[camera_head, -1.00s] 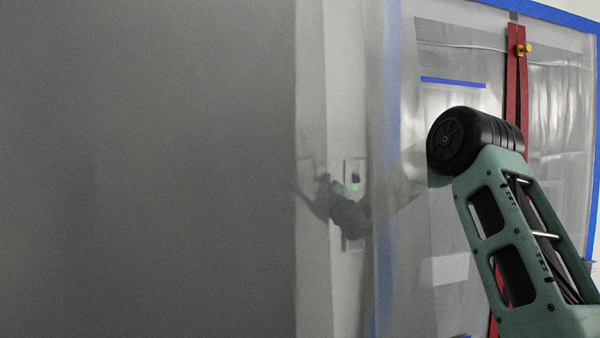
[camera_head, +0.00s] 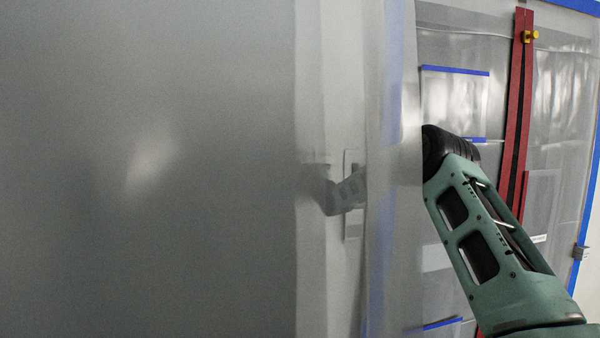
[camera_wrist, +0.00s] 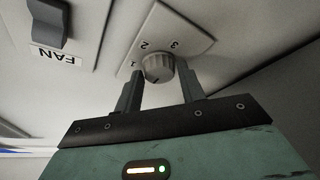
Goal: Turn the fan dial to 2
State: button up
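The fan dial (camera_wrist: 158,66) is a grey ridged knob on a pale plate marked 1, 2 and 3, which appears upside down in the wrist view. I cannot tell which number it points to. My gripper (camera_wrist: 160,72) is open, with one dark finger on each side of the dial. A gap shows between the dial and the right finger; I cannot tell whether the left finger touches it. In the head view, the front of my arm is a dim shape behind a translucent sheet, and the dial cannot be made out.
A dark rocker switch (camera_wrist: 46,22) sits beside the dial plate, near a FAN label (camera_wrist: 57,55). In the head view, the translucent plastic sheet (camera_head: 402,90) hangs across my arm. A red strap (camera_head: 517,110) runs down the sheeting at right. A large grey surface (camera_head: 150,240) fills the left.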

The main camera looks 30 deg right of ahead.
jog(key=c, duration=0.5)
jog(key=shift+f+b, duration=0.15)
jog(key=shift+b, duration=0.35)
